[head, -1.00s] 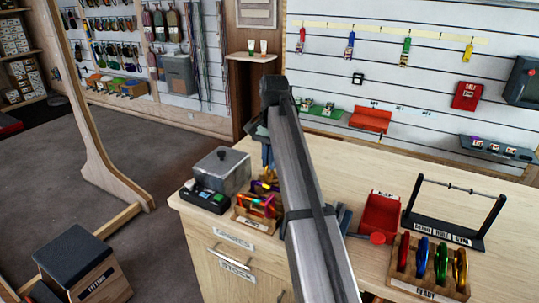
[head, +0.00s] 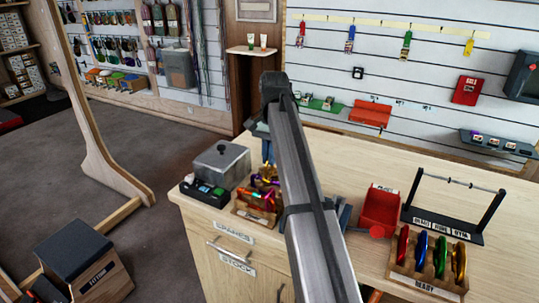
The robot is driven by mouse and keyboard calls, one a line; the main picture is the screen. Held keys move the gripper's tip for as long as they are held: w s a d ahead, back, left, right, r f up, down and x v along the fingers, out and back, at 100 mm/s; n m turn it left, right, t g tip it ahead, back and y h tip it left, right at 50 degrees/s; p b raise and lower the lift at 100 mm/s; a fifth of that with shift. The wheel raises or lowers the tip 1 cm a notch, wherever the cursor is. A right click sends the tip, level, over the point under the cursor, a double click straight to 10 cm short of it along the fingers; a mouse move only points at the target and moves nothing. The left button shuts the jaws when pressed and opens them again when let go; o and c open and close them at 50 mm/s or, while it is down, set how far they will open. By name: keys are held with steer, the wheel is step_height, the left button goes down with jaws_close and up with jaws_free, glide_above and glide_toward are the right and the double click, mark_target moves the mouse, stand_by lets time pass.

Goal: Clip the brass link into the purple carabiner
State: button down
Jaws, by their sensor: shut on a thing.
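My gripper (head: 267,160) points down over the spares tray (head: 247,217) at the left end of the counter. The arm hides part of it. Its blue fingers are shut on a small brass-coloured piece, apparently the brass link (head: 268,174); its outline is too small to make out. Several coloured carabiners lie in the tray just below and beside the fingers. A purple one (head: 256,184) seems to be among them, partly hidden. I cannot tell whether the link touches it.
A grey lidded box (head: 221,168) and a black case (head: 204,193) stand left of the tray. Right of my arm are a red bin (head: 381,207), a black bar stand (head: 442,230) and the ready rack (head: 425,285) with several carabiners. Bare counter lies behind the bin.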

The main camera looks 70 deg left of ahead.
steer(key=shift+f, duration=1.55)
stand_by(1.1)
steer(key=shift+w+d+f, duration=0.15)
steer(key=shift+w+d, duration=1.2)
steer(key=shift+d, duration=0.05)
stand_by(2.2)
stand_by(0.3)
steer(key=c, duration=0.9)
jaws_free()
steer(key=shift+r, duration=0.35)
